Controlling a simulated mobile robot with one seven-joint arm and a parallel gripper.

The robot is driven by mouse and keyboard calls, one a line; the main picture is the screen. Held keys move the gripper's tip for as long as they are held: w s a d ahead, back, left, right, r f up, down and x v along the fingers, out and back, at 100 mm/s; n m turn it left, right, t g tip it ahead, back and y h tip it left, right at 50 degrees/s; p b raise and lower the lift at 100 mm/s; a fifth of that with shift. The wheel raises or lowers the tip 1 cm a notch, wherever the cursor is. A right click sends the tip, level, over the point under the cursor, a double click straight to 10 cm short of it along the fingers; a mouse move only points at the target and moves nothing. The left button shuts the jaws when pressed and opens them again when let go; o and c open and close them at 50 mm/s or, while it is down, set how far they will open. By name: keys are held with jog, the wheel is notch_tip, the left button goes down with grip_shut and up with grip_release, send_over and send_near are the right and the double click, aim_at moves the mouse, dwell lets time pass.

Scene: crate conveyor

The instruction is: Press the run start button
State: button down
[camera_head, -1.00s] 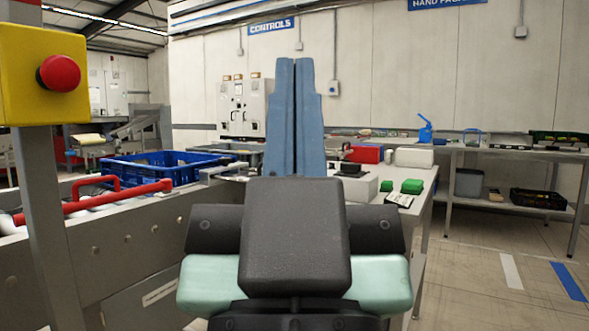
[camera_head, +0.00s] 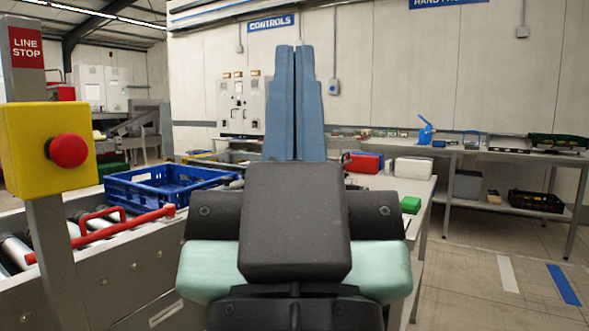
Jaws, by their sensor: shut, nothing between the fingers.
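My gripper (camera_head: 297,50) points away from me toward the back wall. Its two blue fingers are shut together with nothing between them. A pale controls cabinet (camera_head: 240,105) stands at the back wall under a blue CONTROLS sign (camera_head: 271,22), just left of the fingers and well beyond them. Small dark fittings show on its front, but they are too small to tell which is the run start button. My fingers hide part of the area beside the cabinet.
A yellow box with a red knob (camera_head: 68,150) stands near at left below a LINE STOP sign (camera_head: 26,48). A blue crate (camera_head: 150,194) sits on the conveyor (camera_head: 150,270). A bench (camera_head: 425,190) stands ahead at right. Floor (camera_head: 500,240) at right is open.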

notch_tip(320, 180, up, 27)
jog(key=p, duration=2.4)
jog(key=shift+p, duration=0.3)
jog(key=shift+r, duration=0.1)
jog(key=shift+w, duration=0.1)
